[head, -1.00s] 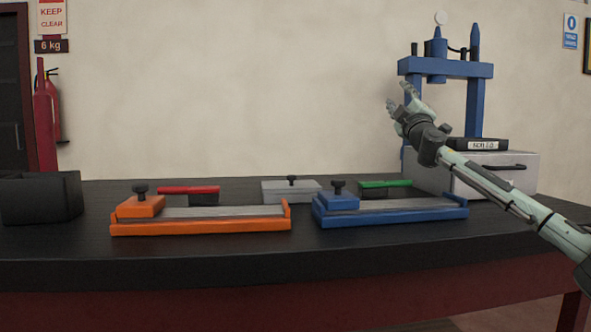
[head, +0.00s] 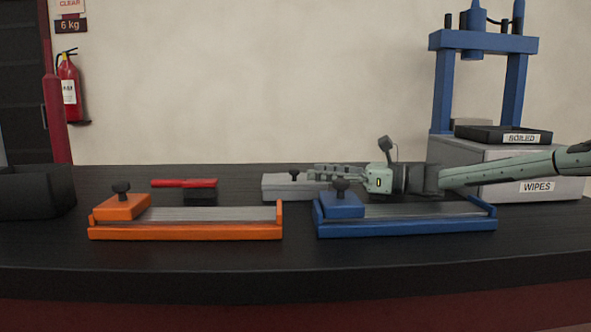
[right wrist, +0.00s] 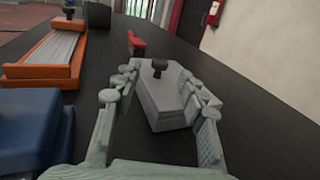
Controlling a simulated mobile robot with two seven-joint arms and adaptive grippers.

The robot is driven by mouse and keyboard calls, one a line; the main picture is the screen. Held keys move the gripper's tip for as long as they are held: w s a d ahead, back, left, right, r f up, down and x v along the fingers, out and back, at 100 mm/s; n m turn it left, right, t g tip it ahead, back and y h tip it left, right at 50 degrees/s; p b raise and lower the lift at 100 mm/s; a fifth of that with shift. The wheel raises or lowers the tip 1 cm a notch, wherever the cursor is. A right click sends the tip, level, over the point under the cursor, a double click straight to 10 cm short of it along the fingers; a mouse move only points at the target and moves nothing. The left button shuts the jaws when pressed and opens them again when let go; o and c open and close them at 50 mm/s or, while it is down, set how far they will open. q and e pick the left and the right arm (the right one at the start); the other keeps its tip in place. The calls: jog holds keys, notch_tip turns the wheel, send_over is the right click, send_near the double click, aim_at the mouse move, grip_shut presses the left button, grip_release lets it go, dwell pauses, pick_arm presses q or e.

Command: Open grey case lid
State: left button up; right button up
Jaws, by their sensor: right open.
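The grey case (head: 285,191) sits on the black bench behind the gap between the orange and blue fixtures. Its flat lid carries a black knob (head: 294,175). In the right wrist view the grey case (right wrist: 160,106) and its black knob (right wrist: 160,66) lie ahead, with the case's near end between the spread fingers. My right gripper (head: 318,173) is open at the case's right side, its fingers pointing left. It also shows in the right wrist view (right wrist: 158,98). I cannot tell if a finger touches the case. The lid looks shut. My left gripper is not in view.
An orange fixture (head: 190,230) and a blue fixture (head: 405,227) stand in front. A red-handled brush (head: 185,184) lies to the left.

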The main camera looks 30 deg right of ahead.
aim_at(294, 170)
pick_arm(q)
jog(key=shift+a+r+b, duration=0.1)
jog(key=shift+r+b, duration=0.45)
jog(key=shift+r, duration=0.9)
pick_arm(e)
jog(key=shift+x, duration=3.5)
jog(key=shift+c, duration=0.5)
grip_shut()
